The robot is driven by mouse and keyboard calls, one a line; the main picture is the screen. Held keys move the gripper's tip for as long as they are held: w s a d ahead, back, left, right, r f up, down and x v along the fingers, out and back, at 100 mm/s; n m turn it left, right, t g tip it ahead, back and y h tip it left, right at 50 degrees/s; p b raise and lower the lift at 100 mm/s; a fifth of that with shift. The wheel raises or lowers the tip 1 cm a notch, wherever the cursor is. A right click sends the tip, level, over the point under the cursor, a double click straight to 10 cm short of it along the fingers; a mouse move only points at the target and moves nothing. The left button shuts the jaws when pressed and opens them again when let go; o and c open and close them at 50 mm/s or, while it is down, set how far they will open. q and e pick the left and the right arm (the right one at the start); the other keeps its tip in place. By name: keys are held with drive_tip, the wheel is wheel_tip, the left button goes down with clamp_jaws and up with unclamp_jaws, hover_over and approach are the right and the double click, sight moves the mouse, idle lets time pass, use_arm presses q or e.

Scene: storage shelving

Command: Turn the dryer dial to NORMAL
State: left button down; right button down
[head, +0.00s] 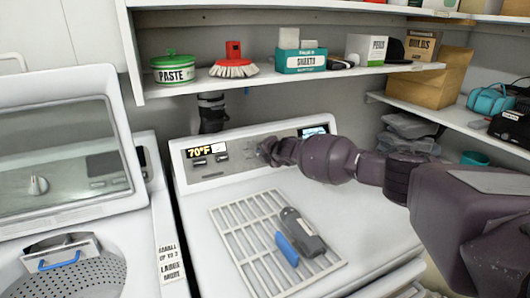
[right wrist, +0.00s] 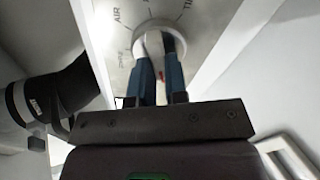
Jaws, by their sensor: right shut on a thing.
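The dryer (head: 245,172) stands in the middle of the head view, its control panel (head: 220,157) along the back edge. In the right wrist view the white round dial (right wrist: 160,38) sits on the panel, with printed words around it. "AIR" reads at its upper left; the other words are partly cut off or too small to read surely. A small red mark (right wrist: 162,75) shows between the fingers. My right gripper (head: 266,152) reaches in from the right and is shut on the dial, its two blue-padded fingers (right wrist: 156,62) around it. In the head view my gripper hides the dial. My left gripper is not visible.
A white rack (head: 246,236) with a grey and blue tool (head: 302,233) lies on the dryer top. An open washer (head: 60,190) stands to the left. A shelf (head: 290,77) with boxes and a brush hangs above the panel. A dark duct (head: 212,113) rises behind the dryer.

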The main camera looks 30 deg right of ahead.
idle(0.6)
drive_tip(key=c, duration=1.1)
unclamp_jaws()
drive_tip(key=shift+c, duration=0.2)
drive_tip(key=shift+s+r, duration=0.2)
drive_tip(key=shift+s, duration=0.2)
drive_tip(key=p+v, duration=0.1)
drive_tip(key=v, duration=0.9)
drive_tip(key=shift+f, duration=0.1)
